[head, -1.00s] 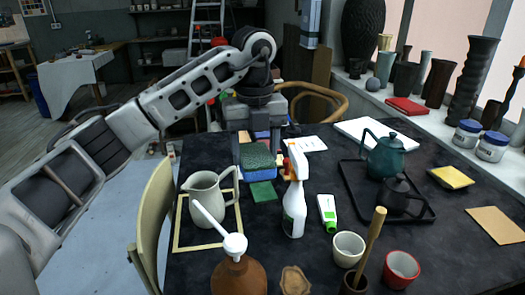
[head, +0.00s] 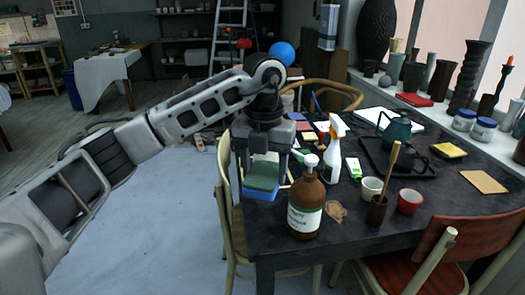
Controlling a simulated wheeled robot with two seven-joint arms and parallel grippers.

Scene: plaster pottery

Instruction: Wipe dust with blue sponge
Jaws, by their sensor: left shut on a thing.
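A blue sponge (head: 261,194) with a green top layer is held in my left gripper (head: 264,172), whose jaws are shut on it. The sponge is near the left edge of the dark table (head: 330,240), beside the brown pump bottle. A tan, irregular patch (head: 336,211) lies on the table to the right of that bottle; I cannot tell if it is dust. My right gripper is not in view.
A brown pump bottle (head: 306,205), white spray bottle (head: 334,150), pale cup (head: 371,188) and red cup (head: 410,201) stand close by. A dark teapot (head: 397,130) is on a tray (head: 378,160).

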